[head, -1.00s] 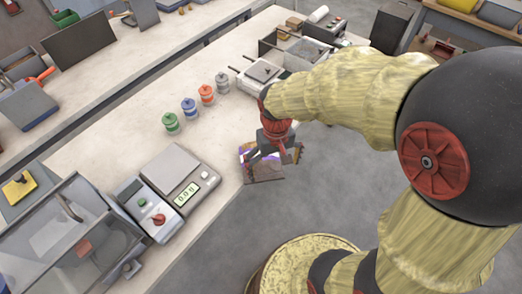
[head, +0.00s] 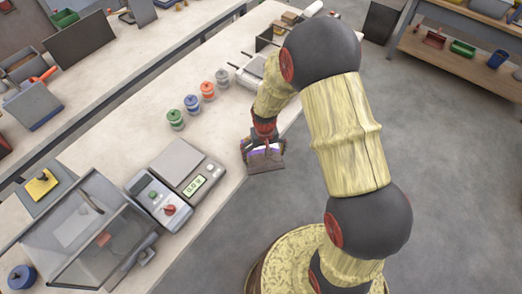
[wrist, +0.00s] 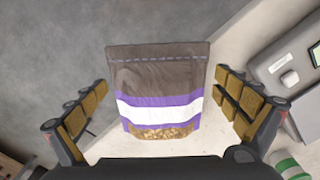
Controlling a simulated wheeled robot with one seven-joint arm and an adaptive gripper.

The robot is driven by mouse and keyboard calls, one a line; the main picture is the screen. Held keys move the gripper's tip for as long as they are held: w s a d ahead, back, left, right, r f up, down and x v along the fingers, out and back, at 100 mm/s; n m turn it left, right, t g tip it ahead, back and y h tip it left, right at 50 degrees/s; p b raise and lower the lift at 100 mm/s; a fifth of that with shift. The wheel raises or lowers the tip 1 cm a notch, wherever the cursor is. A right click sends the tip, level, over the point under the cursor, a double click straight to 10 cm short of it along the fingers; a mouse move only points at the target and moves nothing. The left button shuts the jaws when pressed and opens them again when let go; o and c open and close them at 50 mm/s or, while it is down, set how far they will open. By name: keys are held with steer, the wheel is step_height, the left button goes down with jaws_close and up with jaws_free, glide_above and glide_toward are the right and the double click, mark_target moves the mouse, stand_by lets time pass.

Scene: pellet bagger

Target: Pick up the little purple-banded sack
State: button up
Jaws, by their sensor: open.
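The little sack (head: 266,163) is at the front edge of the pale bench, partly hidden by my gripper in the head view. In the wrist view the sack (wrist: 155,75) has a grey-brown top, a white band edged with purple, and a window of tan pellets at its lower end. My gripper (head: 263,146) is just over the sack. In the wrist view its open fingers (wrist: 160,95) stand one on each side of the sack, with a gap on both sides. The sack's lower end is close to the dark palm edge.
A scale (head: 190,167) with a control box (head: 156,197) stands left of the sack. Several banded jars (head: 192,103) stand in a row behind it. A clear-lidded machine (head: 88,232) is at the lower left. Open floor (head: 390,130) lies right of the bench.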

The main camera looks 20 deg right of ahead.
mark_target(264, 162)
step_height(264, 162, down, 5)
steer(key=shift+w+d+r, duration=0.1)
steer(key=shift+w+r, duration=0.05)
steer(key=shift+c, duration=0.7)
